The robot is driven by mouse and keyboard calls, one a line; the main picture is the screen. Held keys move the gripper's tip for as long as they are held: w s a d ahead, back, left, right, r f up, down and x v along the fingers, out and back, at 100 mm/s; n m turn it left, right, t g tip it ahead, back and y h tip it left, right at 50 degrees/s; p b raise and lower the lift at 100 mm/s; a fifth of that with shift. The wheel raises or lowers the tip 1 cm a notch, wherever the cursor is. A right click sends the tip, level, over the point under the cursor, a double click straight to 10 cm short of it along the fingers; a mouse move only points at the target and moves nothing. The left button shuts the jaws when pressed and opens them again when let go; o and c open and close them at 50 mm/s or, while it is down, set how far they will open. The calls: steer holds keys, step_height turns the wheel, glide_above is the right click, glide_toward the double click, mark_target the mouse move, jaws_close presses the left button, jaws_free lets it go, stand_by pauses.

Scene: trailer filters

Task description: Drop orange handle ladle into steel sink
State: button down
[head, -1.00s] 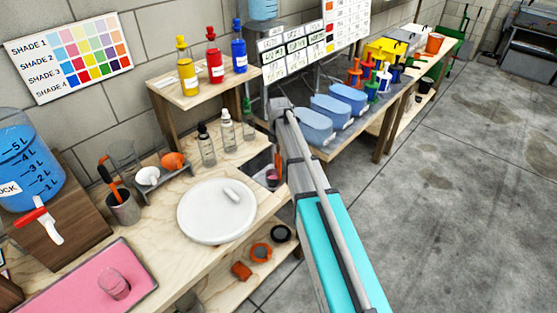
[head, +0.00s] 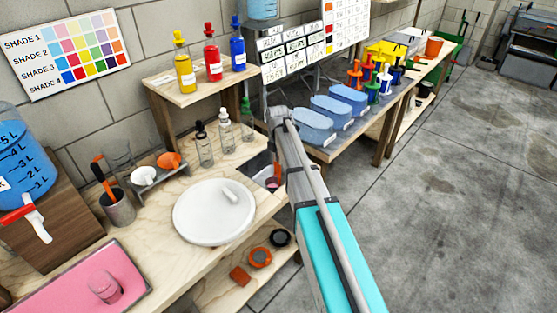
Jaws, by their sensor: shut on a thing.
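The steel sink (head: 259,163) is a small basin set in the wooden bench, partly hidden behind my arm. A thin orange handle (head: 277,166) stands roughly upright at the sink, right beside my arm. It looks like the ladle's handle; its lower end is unclear. A small pink thing (head: 272,183) shows low in the sink area. My arm reaches in from the bottom right and covers the sink's right side. My gripper is hidden behind the arm, so its hold on the handle cannot be seen.
A round white plate (head: 205,222) stands left of the sink. Clear bottles (head: 204,148) stand behind it. A rack with white and orange scoops (head: 168,160) and a metal cup (head: 118,208) with an orange-handled tool are farther left. Blue tubs (head: 330,112) stand right. Open floor lies right.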

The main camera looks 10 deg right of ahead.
steer(key=shift+f+b, duration=0.6)
steer(key=shift+b, duration=0.05)
steer(key=c, duration=0.7)
jaws_free()
steer(key=shift+r, duration=0.2)
step_height(320, 180, up, 13)
steer(key=p, duration=1.3)
steer(key=shift+s+a, duration=0.15)
steer(key=shift+f, duration=0.1)
